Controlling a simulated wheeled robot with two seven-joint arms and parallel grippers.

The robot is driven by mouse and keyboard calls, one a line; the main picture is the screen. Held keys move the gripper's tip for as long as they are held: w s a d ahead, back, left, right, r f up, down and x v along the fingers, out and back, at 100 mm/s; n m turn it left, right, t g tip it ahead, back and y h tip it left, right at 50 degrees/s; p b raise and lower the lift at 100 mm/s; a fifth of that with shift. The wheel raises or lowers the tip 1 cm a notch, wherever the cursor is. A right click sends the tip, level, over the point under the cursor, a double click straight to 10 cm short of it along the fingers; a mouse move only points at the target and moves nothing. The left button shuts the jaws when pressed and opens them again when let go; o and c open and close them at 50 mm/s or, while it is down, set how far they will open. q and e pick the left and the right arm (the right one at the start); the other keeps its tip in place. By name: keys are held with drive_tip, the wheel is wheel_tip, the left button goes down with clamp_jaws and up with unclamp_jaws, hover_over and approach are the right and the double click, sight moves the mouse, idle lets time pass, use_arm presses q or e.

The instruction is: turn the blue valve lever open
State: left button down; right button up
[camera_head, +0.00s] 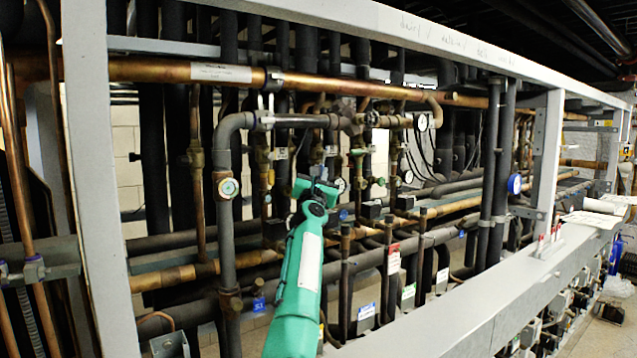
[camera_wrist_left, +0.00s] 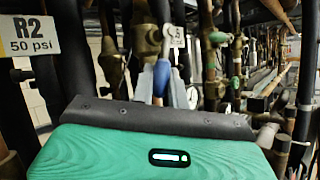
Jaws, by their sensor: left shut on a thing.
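The blue valve lever (camera_wrist_left: 162,77) shows in the left wrist view, just beyond the green gripper body, below a brass valve (camera_wrist_left: 148,42) on a vertical pipe. My left gripper (camera_wrist_left: 172,88) has its grey fingers at the lever and is shut on it. In the head view my green left arm reaches up from the bottom, and the left gripper (camera_head: 318,176) is in among the pipes. There the gripper hides the lever. My right gripper is in neither view.
A grey frame post (camera_head: 100,180) stands at left and a long rail (camera_head: 440,35) runs across the top. An R2 50 psi label (camera_wrist_left: 28,36) is at left in the wrist view.

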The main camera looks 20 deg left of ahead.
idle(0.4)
use_arm(q)
drive_tip(key=c, duration=1.4)
unclamp_jaws()
drive_tip(key=shift+f, duration=0.1)
